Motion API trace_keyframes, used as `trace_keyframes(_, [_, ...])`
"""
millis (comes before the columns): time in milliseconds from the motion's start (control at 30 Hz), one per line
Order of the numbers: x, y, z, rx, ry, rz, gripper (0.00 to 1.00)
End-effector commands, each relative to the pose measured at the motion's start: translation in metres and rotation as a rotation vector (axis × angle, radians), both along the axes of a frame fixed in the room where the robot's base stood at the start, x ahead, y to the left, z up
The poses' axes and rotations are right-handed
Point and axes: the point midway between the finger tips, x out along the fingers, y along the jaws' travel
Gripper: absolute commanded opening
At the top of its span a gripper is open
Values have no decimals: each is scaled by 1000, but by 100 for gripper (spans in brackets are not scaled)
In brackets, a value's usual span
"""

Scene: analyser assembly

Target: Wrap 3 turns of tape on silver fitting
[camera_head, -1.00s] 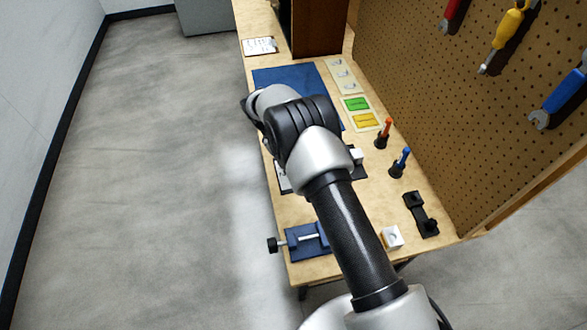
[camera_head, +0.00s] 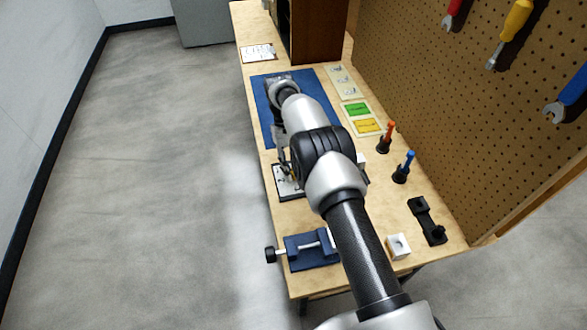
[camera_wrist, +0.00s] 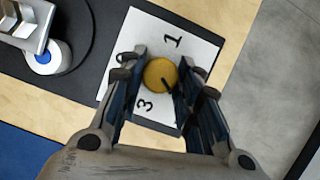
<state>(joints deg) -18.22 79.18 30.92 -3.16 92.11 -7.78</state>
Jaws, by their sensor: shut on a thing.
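In the wrist view my gripper (camera_wrist: 160,80) is shut on a round yellow knob-like piece (camera_wrist: 159,73) with a dark line on its top. The piece is above a white card (camera_wrist: 195,45) marked 1 and 3. The card also shows in the head view (camera_head: 287,186), below my gripper (camera_head: 284,168). A silver angular part (camera_wrist: 28,20) is at the top left of the wrist view beside a white round end with a blue centre. I cannot tell if it is the silver fitting. I cannot make out any tape.
A blue mat (camera_head: 262,100) lies beyond the card. A blue vice (camera_head: 300,252) is at the near edge, with a white block (camera_head: 398,246) and a black bracket (camera_head: 427,222) to its right. Orange (camera_head: 387,135) and blue (camera_head: 404,166) handled tools stand upright near the pegboard.

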Motion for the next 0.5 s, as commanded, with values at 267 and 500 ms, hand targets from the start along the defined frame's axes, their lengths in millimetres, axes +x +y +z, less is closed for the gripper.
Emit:
trace_keyframes(267, [-1, -4, -1, -4, 8, -266, 7])
trace_keyframes(500, [-2, -5, 0, -5, 9, -493, 7])
